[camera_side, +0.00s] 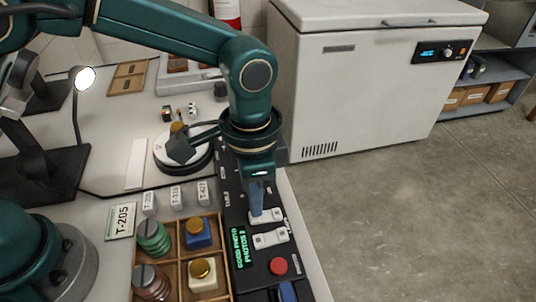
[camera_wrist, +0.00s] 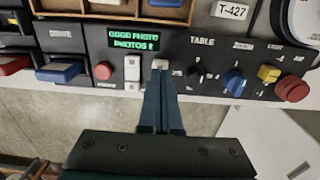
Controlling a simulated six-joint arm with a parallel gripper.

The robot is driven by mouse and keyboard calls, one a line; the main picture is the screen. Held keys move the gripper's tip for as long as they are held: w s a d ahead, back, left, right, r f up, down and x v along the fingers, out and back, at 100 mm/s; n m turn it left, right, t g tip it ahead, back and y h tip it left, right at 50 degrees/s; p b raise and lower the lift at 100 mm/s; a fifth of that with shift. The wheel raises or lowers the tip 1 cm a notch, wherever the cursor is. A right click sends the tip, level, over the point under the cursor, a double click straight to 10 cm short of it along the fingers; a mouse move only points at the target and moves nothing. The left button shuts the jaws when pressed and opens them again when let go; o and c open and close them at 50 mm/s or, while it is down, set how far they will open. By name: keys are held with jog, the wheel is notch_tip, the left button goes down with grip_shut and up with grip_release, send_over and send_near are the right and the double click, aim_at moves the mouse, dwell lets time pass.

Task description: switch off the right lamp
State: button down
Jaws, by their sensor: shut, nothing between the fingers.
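Two white rocker switches are on the black control panel (camera_side: 235,215). My gripper (camera_side: 258,207) is shut and empty, pointing down at the farther switch (camera_side: 272,215) and partly covering it. The tips seem to touch it or be just above it; I cannot tell which. The nearer switch (camera_side: 270,239) is uncovered. In the wrist view my shut fingertips (camera_wrist: 160,72) overlap the right-hand switch (camera_wrist: 160,64), and the other switch (camera_wrist: 132,74) is to their left. One lamp (camera_side: 86,78) is lit at the left of the side view. I cannot identify a second lamp with certainty.
A red button (camera_side: 278,266) and a green display (camera_side: 239,247) reading "GOOD PHOTO" are beside the switches. A wooden tray (camera_side: 180,246) with spools and blocks is left of the panel. A round white turntable (camera_side: 168,160) stands behind it. A white freezer (camera_side: 375,100) is at the back.

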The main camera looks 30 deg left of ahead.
jog(key=shift+f, duration=0.8)
dwell(0.4)
jog(key=shift+r, duration=3.55)
jog(key=shift+w+a, duration=0.1)
